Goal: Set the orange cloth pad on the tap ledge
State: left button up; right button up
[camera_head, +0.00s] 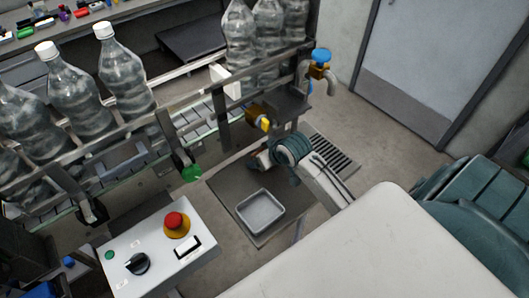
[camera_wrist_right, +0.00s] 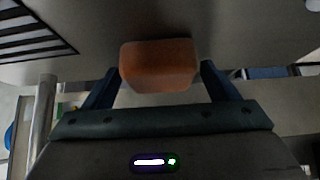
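The orange cloth pad (camera_wrist_right: 158,66) is between the two fingers of my right gripper in the right wrist view, with a finger against each side. My right gripper (camera_head: 259,160) shows from above in the head view, over the grey metal worktop. The pad is hidden or too small to make out there. A tap (camera_head: 331,72) with a blue knob stands behind and to the right of the gripper. A small dark flat ledge (camera_head: 288,102) sits just left of the tap, apart from the gripper. My left gripper is not in view.
A grey tray (camera_head: 260,212) lies on the worktop in front of the gripper. A slotted grate (camera_head: 335,155) is to its right. Bottles (camera_head: 127,73) stand along the railed conveyor at left. A control box (camera_head: 157,254) with a red button is at front left.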

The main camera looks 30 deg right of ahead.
jog(key=shift+s+r, duration=0.1)
jog(key=shift+r, duration=0.05)
pick_arm(q)
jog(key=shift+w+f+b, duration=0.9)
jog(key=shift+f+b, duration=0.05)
jog(key=shift+b, duration=0.05)
pick_arm(e)
jog(key=v, duration=1.2)
